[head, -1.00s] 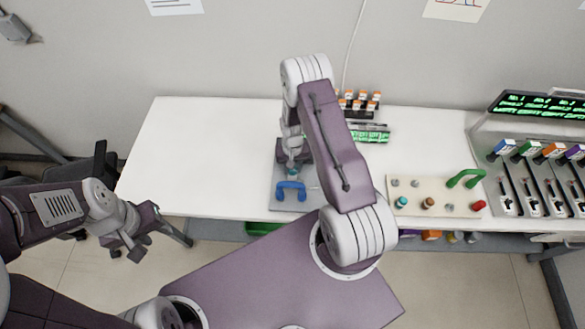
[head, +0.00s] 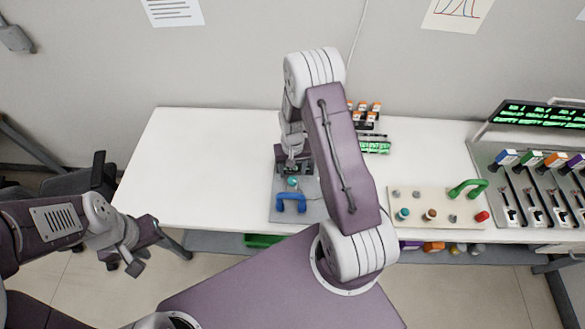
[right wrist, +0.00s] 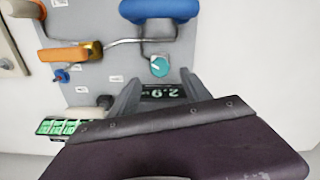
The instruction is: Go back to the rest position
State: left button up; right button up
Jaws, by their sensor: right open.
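My right gripper (head: 292,172) is over the grey panel (head: 312,208) on the white table, partly hidden by its own arm in the head view. In the right wrist view, its two fingers (right wrist: 158,92) are apart, with a small lit display reading like "2.9" (right wrist: 163,91) visible between them. A teal knob (right wrist: 159,66) lies just beyond the fingertips, and nothing is held. A blue handle (head: 291,201) stands at the panel's front edge. My left gripper (head: 125,262) hangs off the table's left front side, and its finger opening is too small to judge.
A beige board (head: 437,222) with knobs and a green handle (head: 468,188) lies to the right. A rack of orange-capped vials (head: 367,112) stands behind my right arm. A dispenser unit (head: 530,185) stands far right. The table's left part (head: 205,150) is clear.

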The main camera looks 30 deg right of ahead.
jog(key=shift+r, duration=1.45)
jog(key=shift+a+f, duration=0.1)
jog(key=w+a+r+n+t+b, duration=0.1)
jog(key=a+r+t+b, duration=0.1)
jog(key=a+r+b, duration=0.3)
jog(key=s+a+r+n+b, duration=0.1)
jog(key=s+a+n, duration=0.1)
jog(key=s, duration=1.1)
jog(key=shift+s+a+r+n+g+b, duration=0.2)
jog(key=shift+s+r+n+g+b, duration=0.1)
jog(key=shift+s+r+g+b, duration=0.1)
jog(key=shift+s, duration=0.1)
